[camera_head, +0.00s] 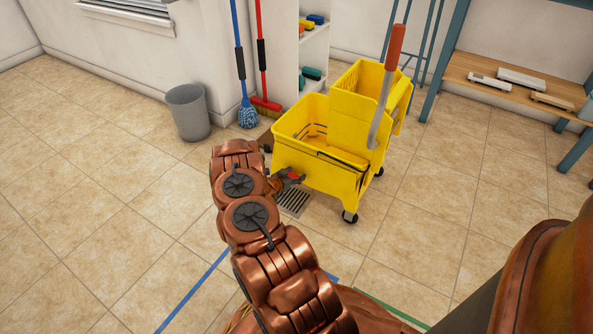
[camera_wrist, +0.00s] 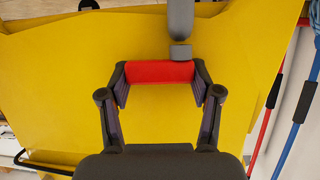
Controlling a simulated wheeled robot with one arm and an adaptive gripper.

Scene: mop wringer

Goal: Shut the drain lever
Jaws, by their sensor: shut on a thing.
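The yellow mop bucket (camera_head: 310,160) stands on the tiled floor in the head view, with its wringer on top. Its wall (camera_wrist: 60,90) fills most of the wrist view. The drain lever shows in the wrist view as a red grip (camera_wrist: 160,72) on a grey arm (camera_wrist: 181,25). My gripper (camera_wrist: 160,75) has its two fingers at either end of the red grip and is shut on it. In the head view my gripper (camera_head: 288,177) is at the bucket's lower left side, and the lever is too small to make out clearly there.
A floor drain grate (camera_head: 293,203) lies beside the bucket. The wringer's red-tipped handle (camera_head: 388,85) rises at its right. A grey bin (camera_head: 187,112), a blue mop (camera_head: 247,112) and a red broom (camera_head: 265,105) stand behind. Floor at the left is clear.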

